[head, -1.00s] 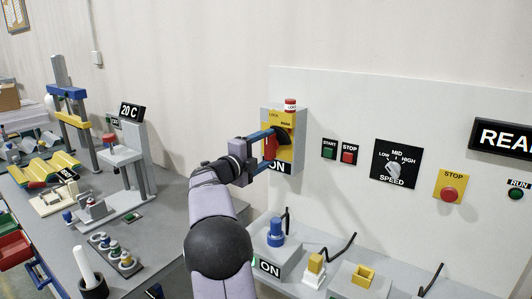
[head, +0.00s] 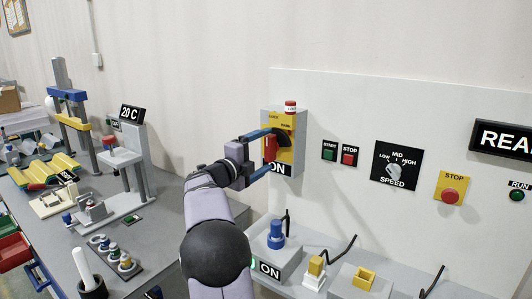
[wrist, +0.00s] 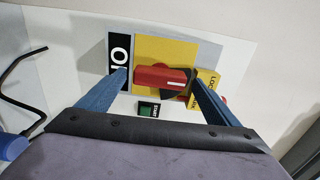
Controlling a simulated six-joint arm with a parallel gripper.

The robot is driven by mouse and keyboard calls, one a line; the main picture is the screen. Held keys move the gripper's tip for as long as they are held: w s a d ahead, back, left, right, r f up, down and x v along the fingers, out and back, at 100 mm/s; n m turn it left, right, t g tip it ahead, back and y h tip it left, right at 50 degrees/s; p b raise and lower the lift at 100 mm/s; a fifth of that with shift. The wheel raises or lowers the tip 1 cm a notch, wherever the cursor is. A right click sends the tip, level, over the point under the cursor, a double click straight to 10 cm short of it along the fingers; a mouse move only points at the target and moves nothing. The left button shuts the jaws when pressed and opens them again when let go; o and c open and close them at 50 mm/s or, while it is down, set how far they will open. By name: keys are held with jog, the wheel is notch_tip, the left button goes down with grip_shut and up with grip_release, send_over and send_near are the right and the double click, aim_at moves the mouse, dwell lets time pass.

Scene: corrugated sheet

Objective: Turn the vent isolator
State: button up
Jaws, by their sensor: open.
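The isolator is a grey box (head: 298,120) on the wall panel, with a yellow face, a black round base and a red handle (head: 270,149). The handle stands upright in the head view; in the wrist view the red handle (wrist: 155,77) lies crosswise between my fingers. An ON label (head: 278,168) is at the box's lower edge. My gripper (head: 274,151) is open, with one blue finger above the handle and one below. In the wrist view, gaps show between my gripper (wrist: 160,80) and the handle ends. My fingers partly cover the box's face.
A small red-and-white knob (head: 290,106) tops the box. START and STOP buttons (head: 349,155), a speed dial (head: 394,172) and a yellow STOP plate (head: 450,188) are to the right. Below is a shelf with a blue knob (head: 276,232). A cluttered bench (head: 165,205) is at left.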

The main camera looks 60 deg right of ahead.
jog(key=shift+a+b, duration=0.6)
jog(key=shift+a, duration=2.4)
